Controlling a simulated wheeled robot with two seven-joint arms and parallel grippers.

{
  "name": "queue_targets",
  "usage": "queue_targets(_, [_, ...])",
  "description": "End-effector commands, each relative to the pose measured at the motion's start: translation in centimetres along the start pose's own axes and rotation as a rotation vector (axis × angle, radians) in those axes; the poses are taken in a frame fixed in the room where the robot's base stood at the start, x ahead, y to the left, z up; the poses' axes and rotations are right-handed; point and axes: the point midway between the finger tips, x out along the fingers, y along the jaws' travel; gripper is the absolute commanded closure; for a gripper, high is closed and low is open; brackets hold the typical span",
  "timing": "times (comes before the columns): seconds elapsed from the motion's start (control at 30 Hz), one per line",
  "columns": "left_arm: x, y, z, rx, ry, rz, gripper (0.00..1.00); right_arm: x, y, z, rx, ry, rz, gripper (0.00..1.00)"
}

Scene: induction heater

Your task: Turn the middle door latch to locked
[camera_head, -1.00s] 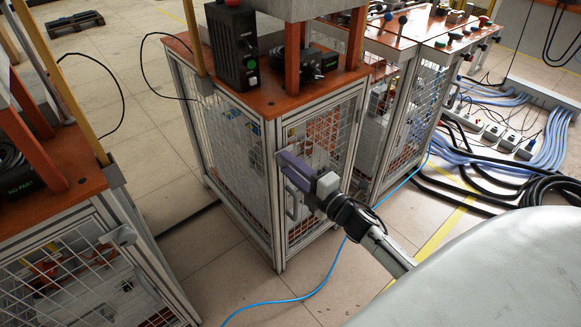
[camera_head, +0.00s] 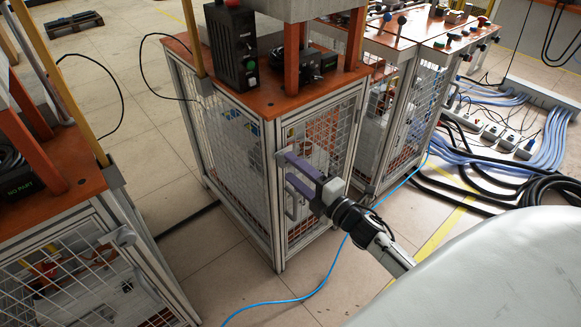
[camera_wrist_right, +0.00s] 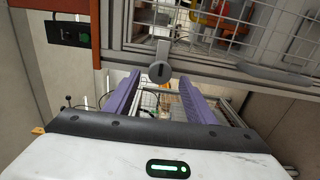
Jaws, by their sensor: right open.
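The middle cabinet's mesh door (camera_head: 318,140) faces my right arm. Its latch (camera_wrist_right: 160,73), a round grey knob with a short stem pointing up in the picture, shows in the right wrist view. My right gripper (camera_head: 285,168) is open at the door's left edge, its two purple fingers apart. In the right wrist view the gripper (camera_wrist_right: 160,82) has the latch centred at the gap between its fingertips. I cannot tell whether they touch it. In the head view the latch is small and mostly hidden by the upper fingertip. My left gripper is not in view.
A grey door handle (camera_head: 290,205) sits just below the fingers. Another cabinet with its own latch (camera_head: 124,236) stands at the left. A blue cable (camera_head: 290,300) crosses the floor, and black hoses (camera_head: 440,185) lie at the right.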

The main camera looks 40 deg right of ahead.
Motion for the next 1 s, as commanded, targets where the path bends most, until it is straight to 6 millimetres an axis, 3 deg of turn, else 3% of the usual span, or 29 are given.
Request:
queue_targets(0.2, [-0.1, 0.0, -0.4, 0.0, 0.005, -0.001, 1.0, -4.7, -0.2, -0.1, 0.002, -0.001, -0.004, 0.5])
queue_targets(0.4, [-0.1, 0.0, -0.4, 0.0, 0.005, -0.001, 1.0, -7.6, -0.1, 0.0, 0.0, -0.001, -0.003, 0.5])
queue_targets(0.6, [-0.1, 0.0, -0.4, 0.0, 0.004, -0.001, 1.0, -8.5, 0.0, 0.0, -0.001, 0.0, -0.001, 0.5])
queue_targets(1.0, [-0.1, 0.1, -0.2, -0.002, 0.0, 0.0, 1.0, -8.4, 0.0, 0.0, -0.001, 0.0, -0.001, 0.5])
